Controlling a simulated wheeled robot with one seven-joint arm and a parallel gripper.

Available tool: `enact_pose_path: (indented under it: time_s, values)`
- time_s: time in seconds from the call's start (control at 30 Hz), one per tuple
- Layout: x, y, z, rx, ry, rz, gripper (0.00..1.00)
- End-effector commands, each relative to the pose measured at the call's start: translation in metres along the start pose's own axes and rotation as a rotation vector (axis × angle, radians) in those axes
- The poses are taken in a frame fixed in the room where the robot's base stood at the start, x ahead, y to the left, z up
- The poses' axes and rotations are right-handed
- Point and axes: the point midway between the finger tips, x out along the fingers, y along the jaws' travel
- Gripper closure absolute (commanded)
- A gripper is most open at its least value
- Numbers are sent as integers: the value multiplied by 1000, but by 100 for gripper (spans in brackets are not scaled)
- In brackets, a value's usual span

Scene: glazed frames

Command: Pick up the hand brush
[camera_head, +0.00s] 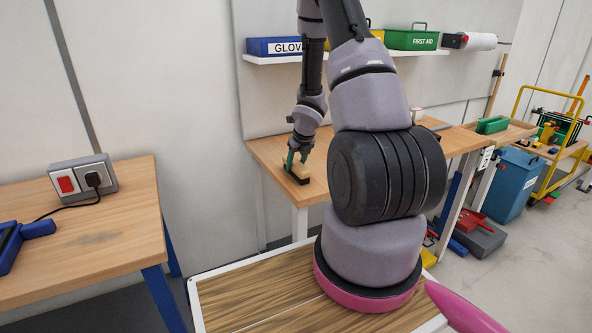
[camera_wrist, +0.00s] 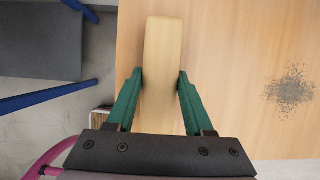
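The hand brush (camera_head: 299,168) rests on the wooden workbench, a pale wood block with dark bristles beneath. In the wrist view its pale wooden top (camera_wrist: 162,60) runs up the middle of the picture. My gripper (camera_head: 291,158) is down at the brush. In the wrist view its green fingers (camera_wrist: 160,72) stand on either side of the wood, with their tips very close to its sides. I cannot tell whether both fingers press on it. The brush's lower end is hidden behind my gripper's dark body.
A shelf (camera_head: 285,59) above holds a blue GLOVES box (camera_head: 268,47) and a green FIRST AID box (camera_head: 411,40). Another table (camera_head: 100,232) with a socket box (camera_head: 82,180) stands at left.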

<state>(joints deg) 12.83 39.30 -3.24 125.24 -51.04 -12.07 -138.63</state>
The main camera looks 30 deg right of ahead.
Motion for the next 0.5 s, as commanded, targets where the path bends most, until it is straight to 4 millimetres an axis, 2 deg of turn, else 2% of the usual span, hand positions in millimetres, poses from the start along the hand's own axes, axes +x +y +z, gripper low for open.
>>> enact_pose_path:
  time_s: [0.03,0.07,0.1,0.5]
  values:
    - [0,0,0,0,0,0,81]
    - [0,0,0,0,0,0,93]
    - [0,0,0,0,0,0,100]
    - [-6,0,3,0,-2,2,100]
